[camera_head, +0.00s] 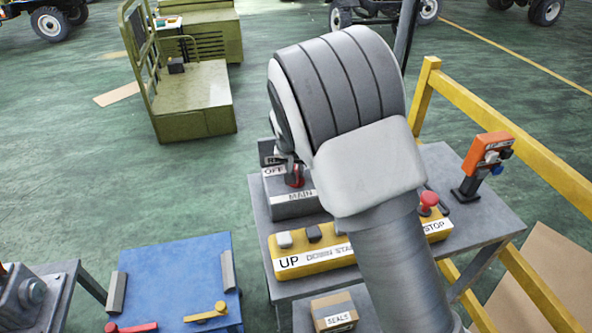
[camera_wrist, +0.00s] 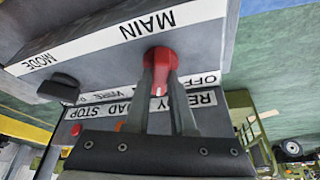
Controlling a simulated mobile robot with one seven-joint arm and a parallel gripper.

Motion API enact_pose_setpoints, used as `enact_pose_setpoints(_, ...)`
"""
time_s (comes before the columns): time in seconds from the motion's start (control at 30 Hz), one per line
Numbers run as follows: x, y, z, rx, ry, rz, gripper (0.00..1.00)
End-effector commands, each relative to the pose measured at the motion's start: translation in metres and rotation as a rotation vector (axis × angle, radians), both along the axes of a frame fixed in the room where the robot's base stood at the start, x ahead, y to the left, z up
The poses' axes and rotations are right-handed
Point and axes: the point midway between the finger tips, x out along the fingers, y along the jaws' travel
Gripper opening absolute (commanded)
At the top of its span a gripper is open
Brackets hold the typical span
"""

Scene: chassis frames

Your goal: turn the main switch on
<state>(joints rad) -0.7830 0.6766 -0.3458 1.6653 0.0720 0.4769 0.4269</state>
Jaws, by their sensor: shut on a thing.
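The main switch is a red knob (camera_wrist: 160,57) on a grey box (camera_head: 290,209) labelled MAIN. In the wrist view the picture is upside down, and an OFF label (camera_wrist: 205,79) shows near the knob. My gripper (camera_wrist: 163,75) is shut on the red knob, one grey finger on each side of it. In the head view my gripper (camera_head: 292,170) reaches down to the knob, which is mostly hidden by the fingers. My arm hides the right part of the box there. I cannot tell the knob's exact angle.
A black selector knob (camera_wrist: 60,88) sits near the MODE label. A yellow control bar (camera_head: 313,260) with UP, DOWN and STOP labels lies in front on the grey table (camera_head: 490,215). An orange device (camera_head: 486,158) stands at right beside a yellow rail (camera_head: 510,145). A SEALS box (camera_head: 334,313) is below.

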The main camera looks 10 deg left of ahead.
Motion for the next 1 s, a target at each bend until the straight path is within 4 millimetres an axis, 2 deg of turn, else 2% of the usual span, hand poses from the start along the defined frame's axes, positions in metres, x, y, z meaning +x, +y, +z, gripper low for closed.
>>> enact_pose_setpoints(0.3, 0.0003, 0.0026, 0.0009, 0.000, -0.001, -0.244, 0.00)
enact_pose_setpoints(0.5, 0.0003, 0.0028, 0.0004, 0.000, 0.000, -0.344, 0.00)
enact_pose_setpoints(1.0, 0.0003, 0.0024, 0.0000, 0.002, 0.002, -0.416, 0.00)
